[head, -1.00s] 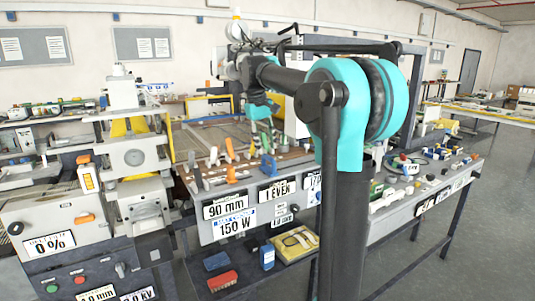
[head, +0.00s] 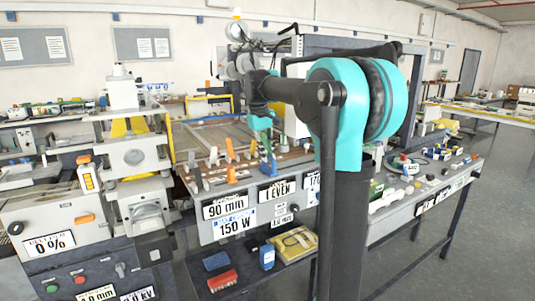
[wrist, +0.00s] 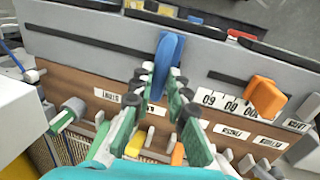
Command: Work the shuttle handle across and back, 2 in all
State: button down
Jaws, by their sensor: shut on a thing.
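A blue upright handle (wrist: 171,62), which I take for the shuttle handle, stands in a dark slot of the loom bench's sloping top in the wrist view. In the head view the handle (head: 268,165) is near the bench's front edge, above the "1 EVEN" label. My gripper (wrist: 160,76) has its green fingers closed around the handle's near side, and they hide part of it. In the head view my gripper (head: 262,138) comes down on the handle from above.
Orange levers (wrist: 262,95) and grey levers stand along the same panel beside the handle. A press machine (head: 133,155) stands to the left. To the right the bench carries small parts (head: 440,153). The shelf below holds a red box (head: 222,280).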

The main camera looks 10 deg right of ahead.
jog(key=shift+d, duration=0.1)
jog(key=w+d, duration=0.1)
jog(key=d, duration=0.3)
jog(key=w+d, duration=0.2)
jog(key=d, duration=0.3)
jog(key=w+d, duration=0.2)
jog(key=d, duration=0.3)
jog(key=shift+w, duration=0.1)
jog(key=c, duration=1.5)
grip_release()
jog(key=shift+a+r, duration=0.1)
jog(key=r, duration=0.4)
jog(key=a+r, duration=0.1)
jog(key=r, duration=0.2)
jog(key=s+a+r, duration=0.1)
jog(key=r, duration=0.3)
jog(key=shift+a+r, duration=0.1)
jog(key=shift+r, duration=0.2)
jog(key=shift+c, duration=0.5)
